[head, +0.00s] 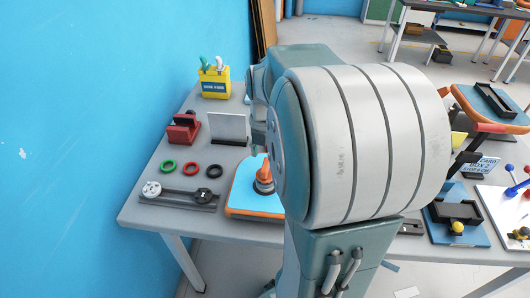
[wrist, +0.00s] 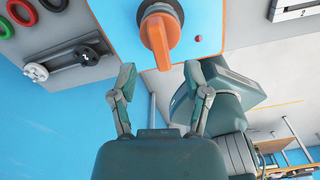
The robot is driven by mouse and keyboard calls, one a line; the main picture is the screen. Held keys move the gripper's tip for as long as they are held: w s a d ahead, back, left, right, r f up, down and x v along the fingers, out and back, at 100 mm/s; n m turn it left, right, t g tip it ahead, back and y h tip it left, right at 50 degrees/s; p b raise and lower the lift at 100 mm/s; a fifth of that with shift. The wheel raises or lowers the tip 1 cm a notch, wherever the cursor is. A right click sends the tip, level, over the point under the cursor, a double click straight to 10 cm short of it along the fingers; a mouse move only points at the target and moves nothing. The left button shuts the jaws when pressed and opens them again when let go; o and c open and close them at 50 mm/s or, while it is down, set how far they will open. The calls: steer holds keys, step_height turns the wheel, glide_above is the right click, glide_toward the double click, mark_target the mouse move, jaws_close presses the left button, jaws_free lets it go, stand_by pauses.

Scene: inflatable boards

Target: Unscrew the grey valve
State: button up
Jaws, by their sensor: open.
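A blue inflatable board (head: 243,188) with an orange edge lies on the grey table; its blue top also shows in the wrist view (wrist: 206,22). An orange handle-like piece (head: 264,171) stands on it, with a round grey part at its foot, which I take to be the grey valve (head: 263,187). In the wrist view the orange piece (wrist: 160,40) points down toward my gripper (wrist: 158,72), with the grey part partly cut off at the top. My gripper's two fingers are apart, below and to either side of the orange piece, with nothing between them.
A grey rail (head: 180,197) with two round knobs lies left of the board. Green, red and black rings (head: 191,168) lie behind it. A red block (head: 183,130), a white panel (head: 227,128) and a yellow box (head: 215,82) stand further back. My arm hides the table's middle.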

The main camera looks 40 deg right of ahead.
steer(key=shift+m, duration=1.1)
steer(key=shift+m, duration=2)
steer(key=m, duration=0.3)
steer(key=shift+m, duration=0.5)
